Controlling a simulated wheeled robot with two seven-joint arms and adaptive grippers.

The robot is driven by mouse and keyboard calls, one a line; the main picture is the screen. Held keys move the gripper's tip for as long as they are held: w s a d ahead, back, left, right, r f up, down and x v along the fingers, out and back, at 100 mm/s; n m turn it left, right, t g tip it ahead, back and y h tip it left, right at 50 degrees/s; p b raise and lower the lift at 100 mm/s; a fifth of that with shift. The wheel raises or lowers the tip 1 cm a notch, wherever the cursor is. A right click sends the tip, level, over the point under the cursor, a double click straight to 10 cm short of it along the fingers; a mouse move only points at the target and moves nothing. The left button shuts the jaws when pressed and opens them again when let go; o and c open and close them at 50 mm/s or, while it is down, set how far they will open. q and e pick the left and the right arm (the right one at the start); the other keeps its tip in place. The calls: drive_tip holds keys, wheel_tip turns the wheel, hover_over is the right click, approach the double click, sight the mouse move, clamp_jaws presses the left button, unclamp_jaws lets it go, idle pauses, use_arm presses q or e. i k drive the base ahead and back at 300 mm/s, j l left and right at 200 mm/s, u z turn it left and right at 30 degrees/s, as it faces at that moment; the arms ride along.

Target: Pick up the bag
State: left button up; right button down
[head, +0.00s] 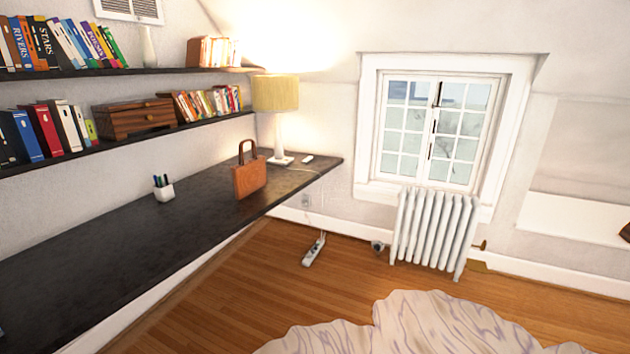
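A brown bag (250,180) stands upright on the long dark desk (120,240) along the left wall, near the desk's far end. Its handle forms a raised loop at the top. Neither of my grippers shows in the head view, and nothing is touching the bag.
A lit lamp (275,95) stands just behind the bag, with a small white object (307,159) beside it. A white pen cup (164,190) stands left of the bag. A book-filled shelf (130,142) hangs above. A radiator (434,232) and a pale wavy rug (430,325) are to the right.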

sight(249, 176)
drive_tip(key=i, duration=1.2)
drive_tip(key=i+l+u, duration=0.1)
drive_tip(key=i, duration=1.1)
